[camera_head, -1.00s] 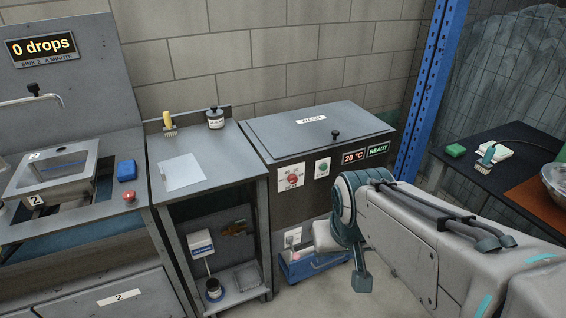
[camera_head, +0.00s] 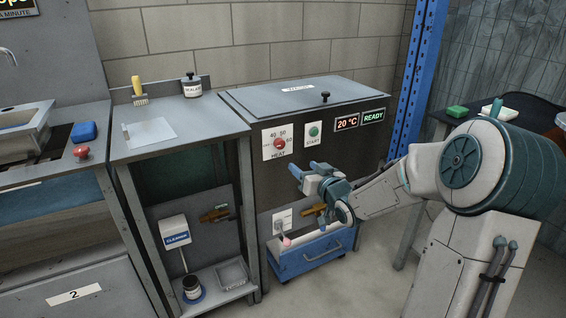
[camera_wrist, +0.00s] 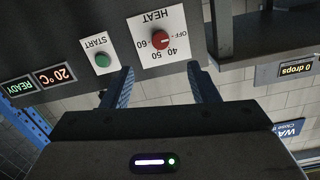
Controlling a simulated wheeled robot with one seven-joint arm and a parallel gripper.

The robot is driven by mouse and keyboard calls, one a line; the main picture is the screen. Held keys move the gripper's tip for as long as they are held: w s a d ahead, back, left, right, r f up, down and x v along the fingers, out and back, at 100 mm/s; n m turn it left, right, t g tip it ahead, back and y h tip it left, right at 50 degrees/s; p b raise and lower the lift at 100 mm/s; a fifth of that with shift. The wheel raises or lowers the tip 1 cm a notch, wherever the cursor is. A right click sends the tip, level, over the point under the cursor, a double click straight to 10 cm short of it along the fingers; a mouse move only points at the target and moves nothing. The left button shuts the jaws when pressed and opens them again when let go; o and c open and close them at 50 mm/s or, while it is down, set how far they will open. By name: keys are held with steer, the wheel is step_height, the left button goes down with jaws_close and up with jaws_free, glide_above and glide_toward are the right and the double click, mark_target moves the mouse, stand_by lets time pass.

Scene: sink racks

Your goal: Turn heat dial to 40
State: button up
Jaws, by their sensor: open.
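The red heat dial (camera_head: 280,143) sits on a white HEAT plate on the dark front of the washing unit (camera_head: 340,155). It also shows upside down in the wrist view (camera_wrist: 160,40), with OFF, 40, 50 and 60 printed around it. I cannot tell its pointer's exact setting. The temperature display (camera_head: 347,122) reads 20 °C. My gripper (camera_head: 305,168) is open and empty, in front of the panel and a little below and right of the dial. In the wrist view its two blue fingers (camera_wrist: 160,77) are apart, with the dial beyond the gap between them.
A metal table (camera_head: 195,128) stands left of the unit. A blue drawer box (camera_head: 312,254) is below. A blue post (camera_head: 415,75) stands at the right.

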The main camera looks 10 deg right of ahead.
mark_target(281, 145)
steer(key=shift+t+y, duration=0.3)
steer(key=shift+t, duration=0.1)
steer(key=b+x, duration=0.1)
steer(key=x, duration=0.6)
steer(key=b+x, duration=0.2)
steer(key=x, duration=0.5)
steer(key=shift+d, duration=0.2)
steer(key=c, duration=1)
